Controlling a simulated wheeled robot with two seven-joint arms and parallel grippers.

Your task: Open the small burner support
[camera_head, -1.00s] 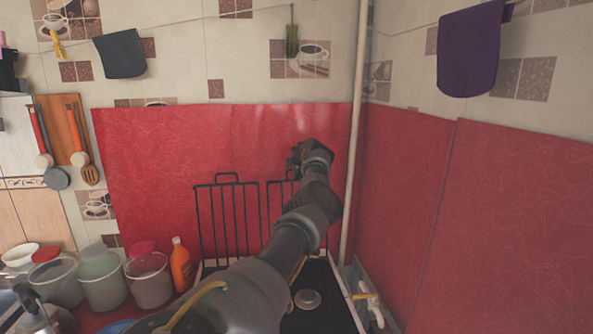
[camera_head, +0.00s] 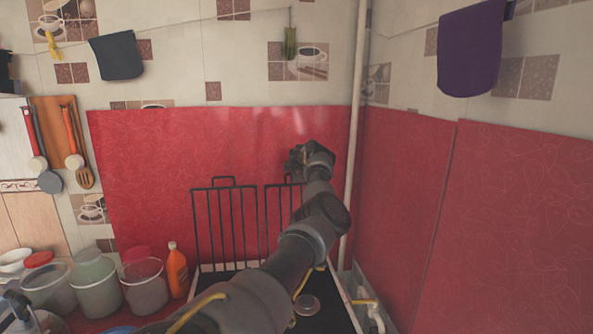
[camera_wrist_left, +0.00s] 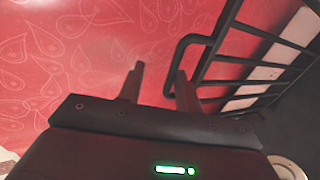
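Two black wire burner supports stand upright against the red wall covering behind the stove in the head view. The left support (camera_head: 226,225) is in full sight and has a small handle loop on top. The right support (camera_head: 277,215) is partly hidden behind my arm. My left gripper (camera_head: 308,158) is at the top of the right support; its fingertips are hard to make out there. In the left wrist view, its two fingers (camera_wrist_left: 160,85) are apart with nothing between them. Black support bars (camera_wrist_left: 235,50) are just right of the fingers. My right gripper is not in view.
An orange bottle (camera_head: 177,270) and lidded buckets (camera_head: 145,288) stand left of the stove. A pale vertical pipe (camera_head: 353,140) runs up the corner right of my gripper. A round burner (camera_head: 307,305) shows on the dark stove top.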

